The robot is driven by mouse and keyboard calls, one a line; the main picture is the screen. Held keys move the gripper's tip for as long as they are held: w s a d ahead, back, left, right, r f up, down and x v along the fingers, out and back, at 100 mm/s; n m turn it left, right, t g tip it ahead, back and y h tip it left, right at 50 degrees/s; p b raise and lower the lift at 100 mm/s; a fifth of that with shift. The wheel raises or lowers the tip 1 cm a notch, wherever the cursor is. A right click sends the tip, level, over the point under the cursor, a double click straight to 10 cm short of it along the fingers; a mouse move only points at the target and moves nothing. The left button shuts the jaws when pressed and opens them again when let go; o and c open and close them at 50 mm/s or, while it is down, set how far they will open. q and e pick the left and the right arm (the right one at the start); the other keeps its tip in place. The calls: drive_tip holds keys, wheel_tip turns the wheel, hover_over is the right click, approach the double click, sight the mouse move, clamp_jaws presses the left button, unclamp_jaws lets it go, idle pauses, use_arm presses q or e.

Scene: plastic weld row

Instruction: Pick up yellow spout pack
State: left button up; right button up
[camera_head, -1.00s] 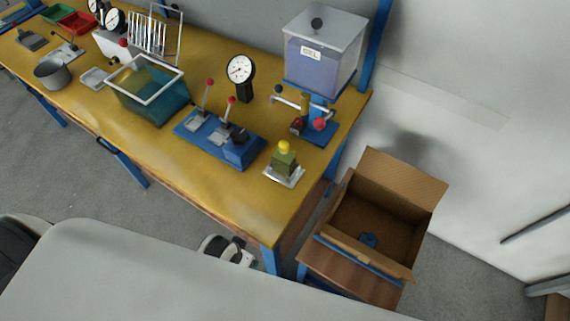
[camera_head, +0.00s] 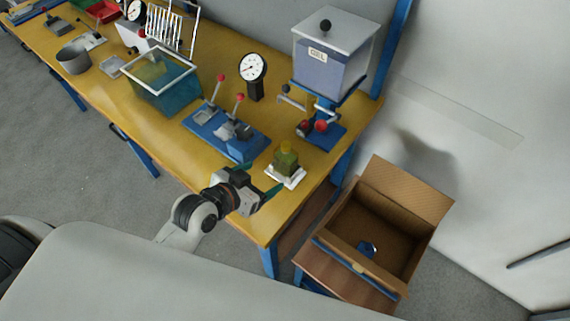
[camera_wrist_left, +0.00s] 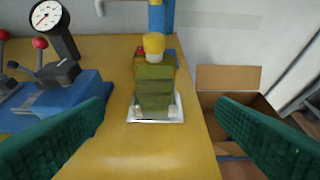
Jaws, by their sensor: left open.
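The yellow spout pack (camera_head: 286,161) is an olive-green pack with a yellow cap, standing upright on a small white plate (camera_head: 293,182) near the table's right front corner. In the left wrist view the pack (camera_wrist_left: 155,86) stands ahead, a little left of the middle between the fingers. My left gripper (camera_head: 262,181) is open and empty just in front of the pack, to its left in the head view. Its green fingers (camera_wrist_left: 160,130) show apart in the left wrist view, with no contact on the pack. My right gripper is not in view.
A blue lever fixture (camera_head: 225,132) stands left of the pack, with a dial gauge (camera_head: 252,70) behind it. A blue dispenser stand (camera_head: 325,128) under a clear tank (camera_head: 330,58) is behind the pack. An open cardboard box (camera_head: 405,207) sits lower right, off the table.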

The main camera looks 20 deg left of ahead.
sight(283, 153)
use_arm(q)
drive_tip(key=shift+t, duration=0.8)
drive_tip(key=w, duration=0.2)
drive_tip(key=w+d, duration=0.1)
drive_tip(key=w, duration=0.2)
drive_tip(key=w+d+p, duration=0.1)
drive_tip(key=w, duration=0.1)
drive_tip(key=shift+w+f, duration=0.25)
drive_tip(key=p+x, duration=0.1)
drive_tip(key=x, duration=0.3)
drive_tip(key=shift+w+d+f, duration=0.1)
drive_tip(key=shift+w, duration=0.1)
drive_tip(key=shift+w+d+f, duration=0.2)
drive_tip(key=shift+w+f, duration=0.05)
drive_tip(key=shift+w, duration=0.2)
drive_tip(key=c, duration=1.5)
drive_tip(key=shift+r, duration=0.1)
